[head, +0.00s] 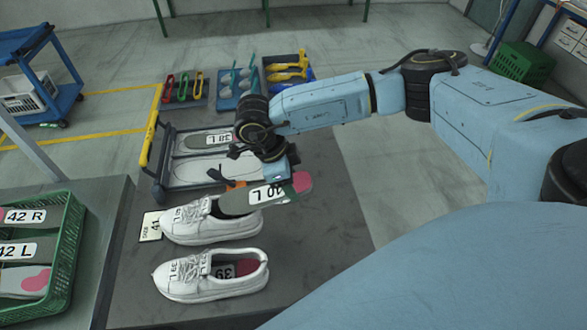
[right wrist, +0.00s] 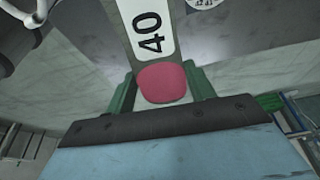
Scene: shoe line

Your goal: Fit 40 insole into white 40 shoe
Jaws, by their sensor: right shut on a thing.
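My right gripper (head: 284,177) is shut on a grey insole (head: 235,203) with a white "40 L" label and a pink heel pad. In the right wrist view, its green fingers (right wrist: 162,88) flank the insole (right wrist: 160,82) at the pink heel. The insole's grey front end reaches left, over or into the opening of the farther white laced shoe (head: 197,226); I cannot tell how deep. That shoe's tongue label is too small to read surely. A second white shoe (head: 195,286) stands nearer, with a "39" insole inside. My left gripper is not in view.
A black rack (head: 163,196) with a yellow handle holds a "38 L" insole behind the shoes. A small size card (head: 150,226) lies left of the farther shoe. A green crate (head: 70,262) of "42" insoles stands left. Tool trays (head: 235,104) lie behind. The table's right side is clear.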

